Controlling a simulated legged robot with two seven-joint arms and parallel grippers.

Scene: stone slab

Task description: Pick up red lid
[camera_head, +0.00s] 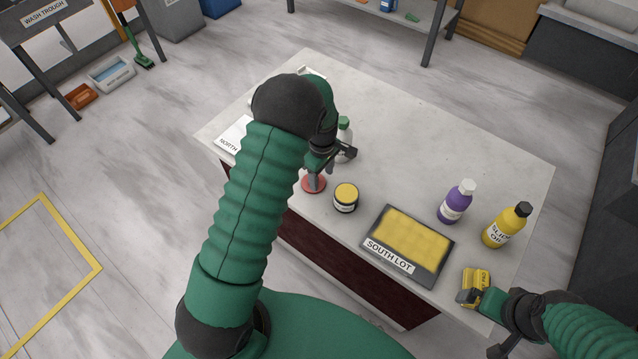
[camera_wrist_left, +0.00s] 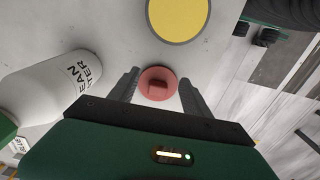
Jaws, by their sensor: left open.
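The red lid (camera_head: 314,185) is a flat disc lying on the stone slab near its front edge, beside the yellow-topped jar. In the left wrist view the red lid (camera_wrist_left: 157,83) shows a small raised handle and lies between the two open fingers. My left gripper (camera_head: 330,166) is open and above the lid, partly covering it in the head view. In the left wrist view my left gripper (camera_wrist_left: 159,88) holds nothing. My right gripper (camera_head: 474,297) is at the lower right, at a yellow block (camera_head: 476,277); whether it grips the block is unclear.
The jar (camera_head: 346,197) stands close right of the lid. A white water bottle (camera_wrist_left: 55,85) is close on the other side. Farther right are a yellow tray marked South Lot (camera_head: 391,259), a purple bottle (camera_head: 456,202) and a yellow oil bottle (camera_head: 506,226). The slab's far middle is clear.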

